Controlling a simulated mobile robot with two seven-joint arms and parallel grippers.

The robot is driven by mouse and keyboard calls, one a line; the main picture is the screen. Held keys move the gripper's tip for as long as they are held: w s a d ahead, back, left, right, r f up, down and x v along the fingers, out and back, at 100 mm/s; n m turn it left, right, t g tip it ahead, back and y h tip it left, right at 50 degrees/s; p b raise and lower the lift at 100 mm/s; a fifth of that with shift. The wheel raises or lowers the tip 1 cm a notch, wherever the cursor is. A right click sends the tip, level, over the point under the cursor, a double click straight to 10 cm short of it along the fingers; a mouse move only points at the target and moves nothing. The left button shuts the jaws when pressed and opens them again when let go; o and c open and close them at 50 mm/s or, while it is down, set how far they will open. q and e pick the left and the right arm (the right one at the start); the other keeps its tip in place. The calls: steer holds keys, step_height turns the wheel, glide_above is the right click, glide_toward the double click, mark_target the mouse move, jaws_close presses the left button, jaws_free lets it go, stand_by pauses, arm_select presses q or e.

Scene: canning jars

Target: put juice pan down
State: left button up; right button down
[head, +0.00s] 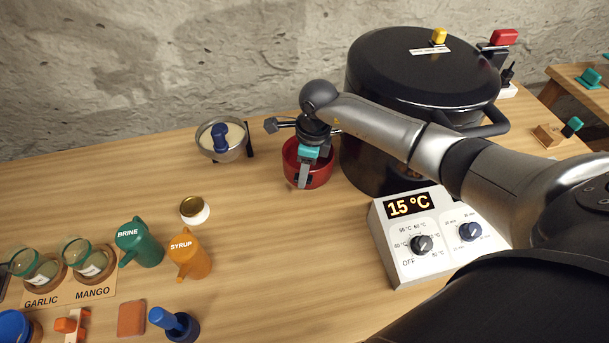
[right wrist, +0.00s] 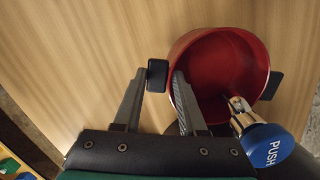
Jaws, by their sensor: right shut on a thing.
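The red pan (head: 306,174) is in the head view just left of the large black pot. It also shows in the right wrist view (right wrist: 222,70), seen into from above, with dark tab handles (right wrist: 157,75) on both sides. It looks empty and level. My right gripper (head: 304,172) is at its near side and shut on it, with one finger inside the rim and one outside in the right wrist view (right wrist: 158,92). I cannot tell whether the pan's base touches the table. My left gripper is not in view.
The black pot (head: 420,75) stands close right of the pan, with a control box (head: 420,240) reading 15 °C in front. The wood between is clear.

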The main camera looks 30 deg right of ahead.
steer(key=shift+s+f, duration=0.1)
steer(key=shift+f, duration=0.5)
steer(key=shift+f, duration=0.1)
steer(key=c, duration=0.9)
jaws_free()
steer(key=shift+f, duration=0.15)
steer(key=o, duration=0.4)
steer(key=shift+s, duration=0.1)
steer(key=shift+o, duration=0.2)
steer(key=shift+r, duration=0.2)
step_height(320, 180, up, 12)
steer(key=d, duration=0.1)
steer(key=shift+s+p, duration=0.35)
steer(key=shift+s, duration=0.1)
